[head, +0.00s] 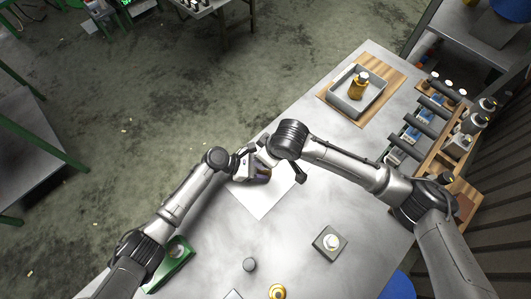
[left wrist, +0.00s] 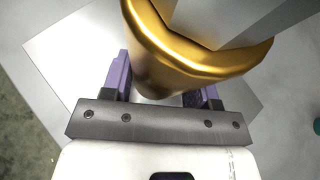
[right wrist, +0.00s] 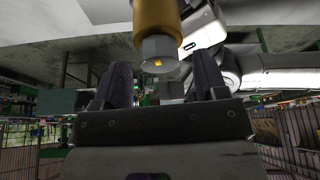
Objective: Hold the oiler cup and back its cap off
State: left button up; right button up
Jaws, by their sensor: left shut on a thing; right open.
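The brass oiler cup (left wrist: 180,70) stands between the purple fingers of my left gripper (left wrist: 165,92) in the left wrist view, with a grey angular part across its top. My left gripper is shut on the cup; in the head view it (head: 258,174) is over the white sheet, and the cup is mostly hidden there. In the right wrist view a grey hexagonal cap (right wrist: 160,54) sits on the end of the brass body (right wrist: 157,18). My right gripper (right wrist: 164,80) is open, its dark fingers either side of and below the cap in the picture; contact cannot be told.
A white sheet (head: 262,206) lies on the grey table. A tray (head: 372,106) with a brass bottle (head: 358,86) is at the back. A wooden rack (head: 424,150) is right.

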jog(key=shift+w+a+f, duration=0.1)
jog(key=shift+a+f, duration=0.05)
jog(key=shift+f, duration=0.3)
jog(key=shift+c, duration=0.3)
jog(key=c, duration=0.9)
jog(key=shift+w+n+g+y, duration=0.15)
jog(key=shift+n+g, duration=0.45)
jog(key=shift+n, duration=0.9)
jog(key=shift+s+n+g+y, duration=0.15)
jog(key=shift+n+g, duration=0.45)
jog(key=shift+n, duration=0.9)
jog(key=shift+w, duration=0.1)
